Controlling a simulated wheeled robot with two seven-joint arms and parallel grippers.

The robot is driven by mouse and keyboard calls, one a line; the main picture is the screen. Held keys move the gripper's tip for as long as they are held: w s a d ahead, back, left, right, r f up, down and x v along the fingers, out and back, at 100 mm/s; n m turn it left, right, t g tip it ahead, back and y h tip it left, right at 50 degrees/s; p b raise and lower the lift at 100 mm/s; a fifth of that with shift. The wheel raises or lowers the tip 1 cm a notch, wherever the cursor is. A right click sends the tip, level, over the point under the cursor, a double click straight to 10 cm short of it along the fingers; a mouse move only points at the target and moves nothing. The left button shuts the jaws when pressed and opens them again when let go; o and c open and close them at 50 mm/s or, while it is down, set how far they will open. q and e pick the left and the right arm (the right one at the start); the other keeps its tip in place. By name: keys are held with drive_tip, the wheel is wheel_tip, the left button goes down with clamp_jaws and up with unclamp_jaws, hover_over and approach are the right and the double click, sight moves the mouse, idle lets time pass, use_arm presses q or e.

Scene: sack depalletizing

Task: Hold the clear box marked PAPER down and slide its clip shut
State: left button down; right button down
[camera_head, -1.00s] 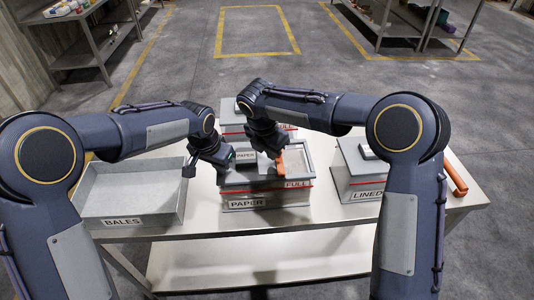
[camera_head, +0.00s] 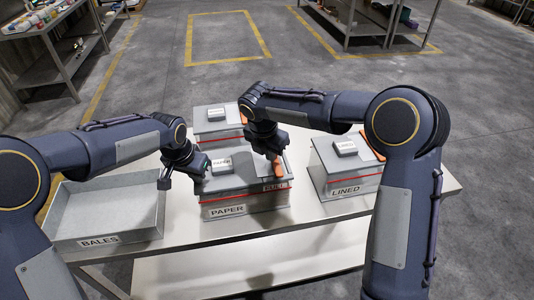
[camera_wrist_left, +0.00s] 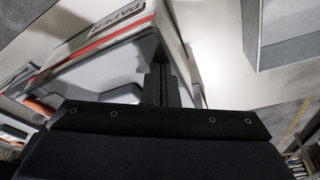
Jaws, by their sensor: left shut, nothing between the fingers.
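The clear box marked PAPER (camera_head: 228,209) stands on the table, with a red band under its lid and a FULL label near its right front corner. A small PAPER block (camera_head: 221,165) lies on the lid. The orange clip (camera_head: 276,171) is at the lid's right part. My right gripper (camera_head: 271,155) is directly at the clip; its jaws are too hidden to judge. My left gripper (camera_head: 200,176) is shut and empty at the lid's left end; its closed fingers (camera_wrist_left: 160,84) also show by the box corner in the left wrist view. Contact cannot be told.
An open grey BALES tray (camera_head: 150,236) stands left of the box. A LINED box (camera_head: 336,186) stands to the right and another box (camera_head: 209,127) behind. Bare table (camera_head: 285,222) shows in front. An orange piece (camera_head: 375,145) is partly hidden by my right arm.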

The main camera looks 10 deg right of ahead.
sight(265, 172)
use_arm(q)
drive_tip(key=shift+a+f, duration=0.1)
drive_tip(key=shift+f, duration=0.1)
use_arm(e)
drive_tip(key=shift+s+a, duration=0.2)
drive_tip(key=shift+s, duration=0.1)
drive_tip(key=shift+s+a, duration=1.1)
drive_tip(key=v, duration=1)
drive_tip(key=shift+s+a, duration=0.1)
use_arm(q)
drive_tip(key=shift+w+r, duration=0.1)
drive_tip(key=shift+r, duration=0.45)
drive_tip(key=w+v, duration=0.1)
drive_tip(key=v, duration=0.5)
drive_tip(key=shift+d+r, duration=0.25)
drive_tip(key=shift+d, duration=0.2)
